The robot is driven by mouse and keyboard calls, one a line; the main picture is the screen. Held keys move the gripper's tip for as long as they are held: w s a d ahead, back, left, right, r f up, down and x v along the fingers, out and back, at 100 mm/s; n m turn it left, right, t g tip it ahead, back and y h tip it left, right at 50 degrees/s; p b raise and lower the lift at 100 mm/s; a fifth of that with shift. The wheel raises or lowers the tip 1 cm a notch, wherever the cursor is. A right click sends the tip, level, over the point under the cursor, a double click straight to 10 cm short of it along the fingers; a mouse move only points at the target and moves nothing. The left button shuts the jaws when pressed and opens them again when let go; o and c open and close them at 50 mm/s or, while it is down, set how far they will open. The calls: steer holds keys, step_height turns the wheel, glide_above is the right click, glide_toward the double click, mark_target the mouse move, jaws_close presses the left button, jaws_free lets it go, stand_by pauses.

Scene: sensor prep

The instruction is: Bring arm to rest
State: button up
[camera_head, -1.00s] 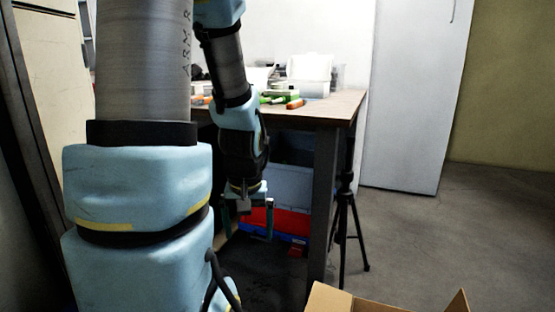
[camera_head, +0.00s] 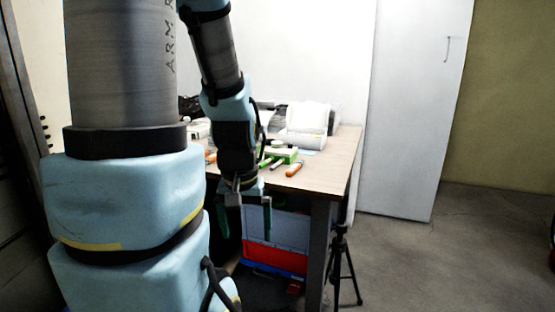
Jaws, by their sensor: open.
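My gripper (camera_head: 246,219) hangs at the end of my arm, fingers pointing down, in front of the table's near edge. Its two fingers are apart with nothing between them. My arm comes down from the top of the picture, with the wide links at the left and the wrist near the middle. The wrist hides part of the table's left side and some things on it.
The wooden table (camera_head: 330,165) holds orange-handled tools (camera_head: 294,169), a green item (camera_head: 284,154) and a white device (camera_head: 307,121). Grey and red crates (camera_head: 282,258) are below it. A black tripod (camera_head: 340,270) stands by its leg. A white door (camera_head: 415,110) is behind; floor at right is clear.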

step_height(320, 180, up, 16)
steer(key=p, duration=1.4)
steer(key=shift+r, duration=0.15)
